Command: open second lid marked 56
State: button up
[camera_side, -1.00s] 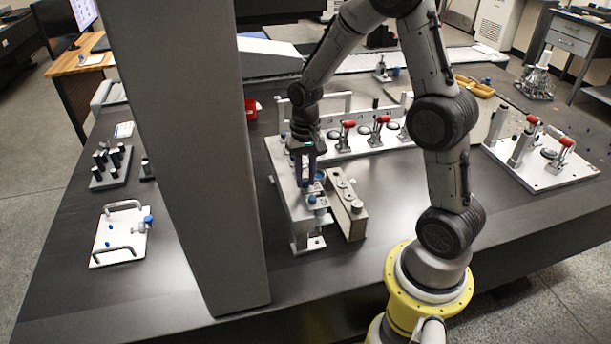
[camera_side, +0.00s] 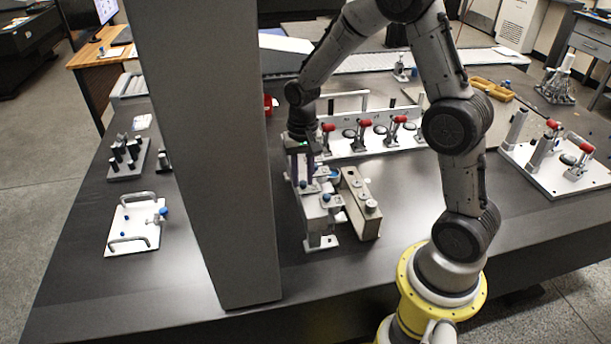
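My gripper (camera_side: 304,182) points down over the left side of a grey metal fixture (camera_side: 318,224) with small blue knobs. Its dark fingers come close to the fixture top. I cannot tell whether they touch it or how far apart they are. A blue round part (camera_side: 335,173) sits just right of the fingers. A long beige block (camera_side: 359,203) with round metal knobs on top stands against the fixture's right side. No number 56 is legible, so I cannot tell which part is the marked lid.
A plate with red-handled clamps (camera_side: 373,147) stands behind the fixture, and another clamp plate (camera_side: 545,178) is at the right. A grey column (camera_side: 205,150) hides part of the table. A white plate with handles (camera_side: 135,228) and a pin block (camera_side: 128,165) lie at the left.

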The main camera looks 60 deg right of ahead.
jog(key=o, duration=0.3)
notch_tip(320, 180, up, 14)
dwell(0.6)
jog(key=shift+f, duration=0.1)
notch_tip(320, 180, up, 6)
jog(key=t, duration=0.2)
send_over(302, 182)
jog(key=s+a, duration=0.3)
jog(key=s+a+r+n+t, duration=0.2)
jog(key=s+a+r+n, duration=0.1)
jog(key=s, duration=0.5)
jog(key=s+a+f+n+t, duration=0.1)
jog(key=s+f+n, duration=0.4)
jog(key=s, duration=0.4)
jog(key=shift+s+a+n+t, duration=0.2)
jog(key=shift+a+n+t, duration=0.1)
jog(key=shift+n, duration=0.2)
